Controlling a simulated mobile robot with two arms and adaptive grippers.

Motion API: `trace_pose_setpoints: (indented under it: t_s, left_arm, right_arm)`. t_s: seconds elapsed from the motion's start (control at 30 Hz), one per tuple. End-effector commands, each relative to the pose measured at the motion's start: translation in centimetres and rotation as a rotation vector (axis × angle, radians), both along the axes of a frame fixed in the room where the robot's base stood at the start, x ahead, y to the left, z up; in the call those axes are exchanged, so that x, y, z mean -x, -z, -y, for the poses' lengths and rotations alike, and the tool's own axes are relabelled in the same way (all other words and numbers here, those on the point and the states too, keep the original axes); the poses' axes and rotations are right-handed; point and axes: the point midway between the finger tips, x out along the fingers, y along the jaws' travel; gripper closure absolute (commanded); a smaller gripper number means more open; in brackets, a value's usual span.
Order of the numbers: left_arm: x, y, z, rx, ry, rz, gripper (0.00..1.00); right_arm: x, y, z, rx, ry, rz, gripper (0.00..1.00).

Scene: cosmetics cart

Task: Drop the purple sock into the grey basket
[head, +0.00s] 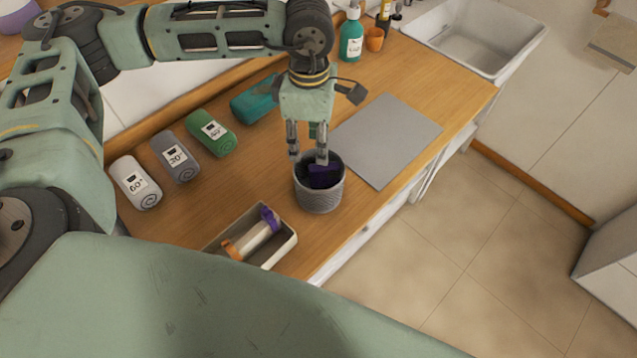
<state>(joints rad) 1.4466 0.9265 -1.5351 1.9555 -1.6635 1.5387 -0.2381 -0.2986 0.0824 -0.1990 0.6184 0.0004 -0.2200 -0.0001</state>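The grey basket (320,198) is a round, ribbed container on the wooden counter near its front edge. The dark purple sock (322,177) lies inside it, below the rim, seen through the opening. My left gripper (308,156) points down over the basket from above. Its two fingers are apart with nothing visible between them; one fingertip is over the opening close above the sock, the other near the back left rim. I cannot tell whether a finger touches the sock. My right gripper is not in view.
Rolled towels in white (135,184), grey (175,157) and green (212,133) lie left. A teal case (255,100) lies behind. A grey mat (388,140) is right of the basket. An open tray (286,246) holds an orange-and-purple item. A sink (440,38) is at the back right.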

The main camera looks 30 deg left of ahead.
Motion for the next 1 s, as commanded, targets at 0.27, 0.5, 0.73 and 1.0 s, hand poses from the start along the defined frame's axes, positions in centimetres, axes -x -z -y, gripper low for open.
trace_pose_setpoints:
  t_s: [0.27, 0.5, 0.73, 1.0]
  left_arm:
    - [-0.1, -6.1, 0.0, 0.001, 0.0, 0.006, 0.61]
    - [0.0, -9.4, 0.0, -0.001, 0.0, 0.002, 0.61]
    - [0.0, -10.0, 0.0, 0.0, 0.001, 0.001, 0.61]
    - [0.0, -10.0, 0.0, 0.0, 0.001, 0.001, 0.61]
  right_arm:
    - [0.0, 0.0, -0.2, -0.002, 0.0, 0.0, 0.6]
    - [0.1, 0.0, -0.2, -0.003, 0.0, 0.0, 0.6]
    - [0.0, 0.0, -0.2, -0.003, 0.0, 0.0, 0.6]
    - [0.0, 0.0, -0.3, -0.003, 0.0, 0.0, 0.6]
